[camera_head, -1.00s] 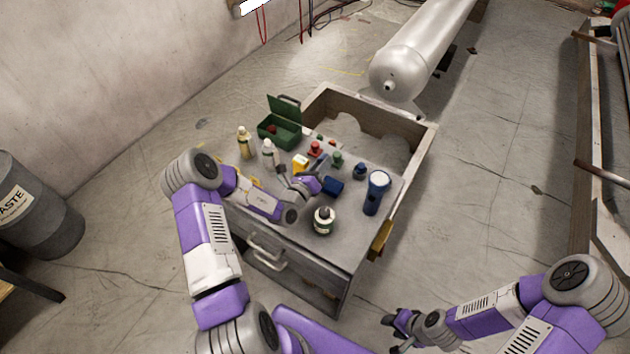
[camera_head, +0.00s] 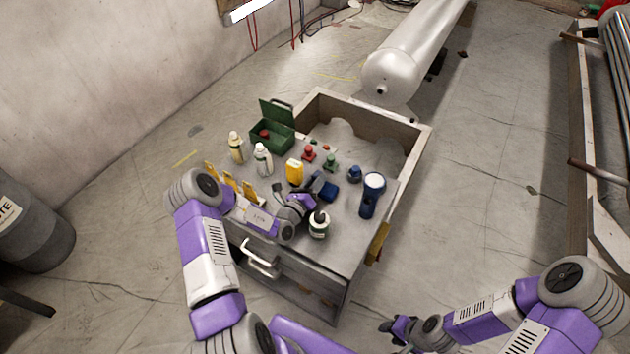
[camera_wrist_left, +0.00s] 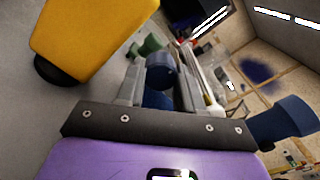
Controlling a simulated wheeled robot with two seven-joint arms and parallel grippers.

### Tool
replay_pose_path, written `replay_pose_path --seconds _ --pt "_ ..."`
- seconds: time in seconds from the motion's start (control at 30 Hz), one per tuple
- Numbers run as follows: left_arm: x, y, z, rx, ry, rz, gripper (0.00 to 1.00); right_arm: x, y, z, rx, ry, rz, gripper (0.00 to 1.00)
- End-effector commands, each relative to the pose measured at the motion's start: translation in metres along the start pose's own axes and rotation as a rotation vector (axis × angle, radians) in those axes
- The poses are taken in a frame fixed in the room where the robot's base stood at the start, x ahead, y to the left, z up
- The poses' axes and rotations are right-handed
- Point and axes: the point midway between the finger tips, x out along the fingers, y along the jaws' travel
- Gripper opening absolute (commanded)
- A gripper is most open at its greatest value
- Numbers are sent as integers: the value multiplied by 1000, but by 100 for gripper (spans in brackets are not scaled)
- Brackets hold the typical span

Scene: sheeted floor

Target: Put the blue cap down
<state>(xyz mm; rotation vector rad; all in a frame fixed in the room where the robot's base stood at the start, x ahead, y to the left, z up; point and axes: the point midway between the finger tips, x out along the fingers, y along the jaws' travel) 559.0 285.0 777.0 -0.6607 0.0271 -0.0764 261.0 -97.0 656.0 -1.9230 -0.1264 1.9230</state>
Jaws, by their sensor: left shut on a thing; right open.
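My left gripper (camera_head: 316,188) is over the middle of the worktop and shut on the blue cap (camera_head: 328,191). In the left wrist view the blue cap (camera_wrist_left: 160,76) shows between the two fingers. I cannot tell whether it touches the surface. Part of it is hidden by the fingers. My right gripper (camera_head: 392,326) is open and empty, low at the front right, away from the worktop.
An open green box (camera_head: 272,137) is behind. Bare worktop (camera_head: 345,240) lies in front right.

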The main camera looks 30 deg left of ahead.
Motion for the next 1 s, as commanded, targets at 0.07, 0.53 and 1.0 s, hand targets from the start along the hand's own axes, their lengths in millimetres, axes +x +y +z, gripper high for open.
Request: replay_pose_path --seconds 0.07,0.53,1.0 --pt "0 2 -2 0 -1 0 0 1 0 0 0 0 0 43" --pt "0 3 -4 0 0 0 62 2 1 0 0 0 0 43" --pt "-26 -4 7 -1 2 5 62 -9 -3 0 0 0 0 43"
